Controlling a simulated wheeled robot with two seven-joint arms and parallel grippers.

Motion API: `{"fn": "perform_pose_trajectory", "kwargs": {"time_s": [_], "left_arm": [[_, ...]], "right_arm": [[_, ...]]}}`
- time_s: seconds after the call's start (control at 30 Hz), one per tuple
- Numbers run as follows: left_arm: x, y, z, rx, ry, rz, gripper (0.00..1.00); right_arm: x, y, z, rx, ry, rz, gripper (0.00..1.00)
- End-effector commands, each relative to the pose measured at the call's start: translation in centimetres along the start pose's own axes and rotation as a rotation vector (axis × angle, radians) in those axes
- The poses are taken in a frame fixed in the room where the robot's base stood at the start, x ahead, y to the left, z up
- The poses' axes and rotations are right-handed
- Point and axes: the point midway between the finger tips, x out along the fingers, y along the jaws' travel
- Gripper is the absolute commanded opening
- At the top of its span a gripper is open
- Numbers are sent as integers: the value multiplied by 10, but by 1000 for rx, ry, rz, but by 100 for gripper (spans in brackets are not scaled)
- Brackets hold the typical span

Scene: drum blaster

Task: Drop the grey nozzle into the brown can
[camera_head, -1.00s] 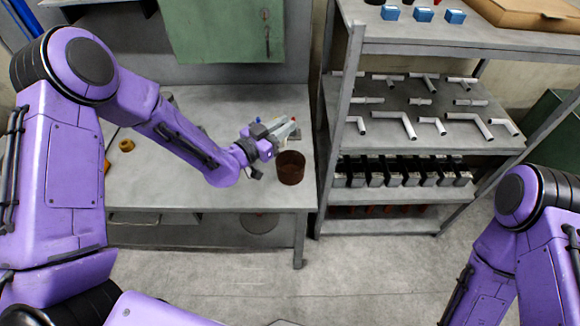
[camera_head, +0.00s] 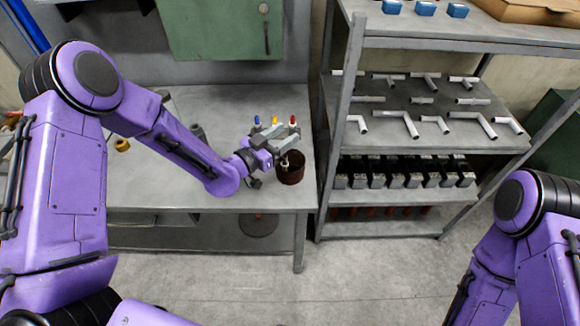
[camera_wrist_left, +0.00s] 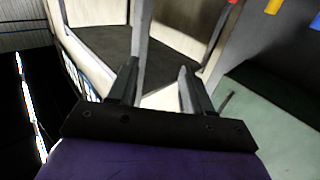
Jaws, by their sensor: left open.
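The brown can (camera_head: 290,174) stands open at the right front of the grey table in the head view. My left gripper (camera_head: 286,138) is just above and behind its rim, its jaws spread. In the left wrist view the two fingers (camera_wrist_left: 158,78) are apart, with nothing held seen between them. A small pale patch shows at the left of the can's mouth; I cannot tell whether it is the grey nozzle or part of the gripper. A dark grey piece (camera_head: 198,132) stands behind my left forearm; I cannot tell what it is. My right gripper is out of view.
Blue-topped (camera_head: 256,121), yellow-topped (camera_head: 275,120) and red-topped (camera_head: 293,121) items stand behind the gripper. A yellow ring (camera_head: 122,145) lies on the table's left. A metal rack (camera_head: 345,130) with pipes and black parts stands close to the right. A green cabinet (camera_head: 220,30) hangs above.

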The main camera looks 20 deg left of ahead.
Motion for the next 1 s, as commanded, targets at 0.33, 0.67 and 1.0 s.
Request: {"fn": "perform_pose_trajectory", "kwargs": {"time_s": [0.33, 0.67, 1.0], "left_arm": [[-74, 0, 3, -2, 1, -2, 50], [-103, 0, 1, -1, 0, 0, 50], [-102, 0, 0, -1, 0, -1, 50]], "right_arm": [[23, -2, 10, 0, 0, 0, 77], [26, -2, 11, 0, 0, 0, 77], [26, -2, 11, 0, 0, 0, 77]]}}
